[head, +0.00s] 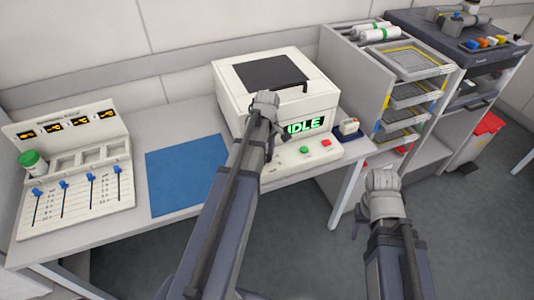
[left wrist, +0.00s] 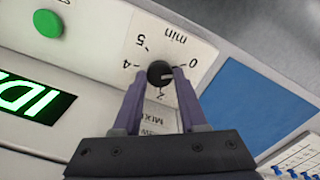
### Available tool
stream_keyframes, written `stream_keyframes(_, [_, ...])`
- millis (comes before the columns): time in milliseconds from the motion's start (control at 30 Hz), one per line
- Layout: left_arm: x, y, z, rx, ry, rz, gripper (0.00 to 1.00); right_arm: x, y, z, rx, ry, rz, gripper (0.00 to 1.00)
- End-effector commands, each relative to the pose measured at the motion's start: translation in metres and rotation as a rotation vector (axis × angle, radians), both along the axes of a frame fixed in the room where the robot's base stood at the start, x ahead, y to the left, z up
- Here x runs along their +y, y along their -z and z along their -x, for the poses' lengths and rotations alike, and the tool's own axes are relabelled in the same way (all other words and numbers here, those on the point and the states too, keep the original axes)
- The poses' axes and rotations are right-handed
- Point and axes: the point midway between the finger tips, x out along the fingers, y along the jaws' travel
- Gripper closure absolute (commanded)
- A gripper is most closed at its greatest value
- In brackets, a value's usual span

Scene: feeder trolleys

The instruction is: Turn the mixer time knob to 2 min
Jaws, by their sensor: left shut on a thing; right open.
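The mixer (head: 270,85) is a white box with a dark lid window and a lit green IDLE display (head: 305,126). Its black time knob (left wrist: 157,71) shows in the left wrist view on a dial marked 0, 2, 4, 5 and min, upside down there. The knob's pale pointer line appears to lie between 0 and 2, nearer 0. My left gripper (left wrist: 160,76) is shut on the knob, one finger on each side. In the head view my left arm hides the knob. My right gripper (head: 360,218) is open, over the floor right of the table.
A green button (head: 304,150) and a red button (head: 326,143) sit on the mixer's front panel. A blue mat (head: 185,175) and a slider panel (head: 75,165) with a green-capped jar (head: 33,163) lie left. A tray rack (head: 385,90) stands right.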

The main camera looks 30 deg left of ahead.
Motion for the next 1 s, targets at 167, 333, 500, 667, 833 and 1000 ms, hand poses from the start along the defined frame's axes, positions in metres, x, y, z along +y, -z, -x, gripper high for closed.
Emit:
stream_keyframes(167, [-0.0001,0.0001,-0.0001,0.000,0.130,0.000,1.00,0.0000,0.0001,0.0000,0.000,0.000,0.000,0.50])
stream_keyframes(333, [-0.0001,0.0001,-0.0002,0.000,0.290,0.000,1.00,0.0000,0.0001,0.0000,0.000,0.000,0.000,0.50])
stream_keyframes(500, [-0.0003,0.0001,-0.0004,0.000,0.453,0.000,1.00,0.0000,0.0001,0.0000,0.000,0.000,0.000,0.50])
stream_keyframes(667, [-0.0004,0.0001,-0.0004,0.000,0.604,0.000,1.00,0.0000,0.0001,0.0000,0.000,0.000,0.000,0.50])
stream_keyframes(833, [-0.0005,0.0001,-0.0006,0.000,0.766,0.000,1.00,0.0000,0.0001,0.0000,0.000,0.000,0.000,0.50])
stream_keyframes(1000, [-0.0006,0.0001,-0.0006,0.000,0.928,0.000,1.00,0.0000,0.0001,0.0000,0.000,0.000,0.000,0.50])
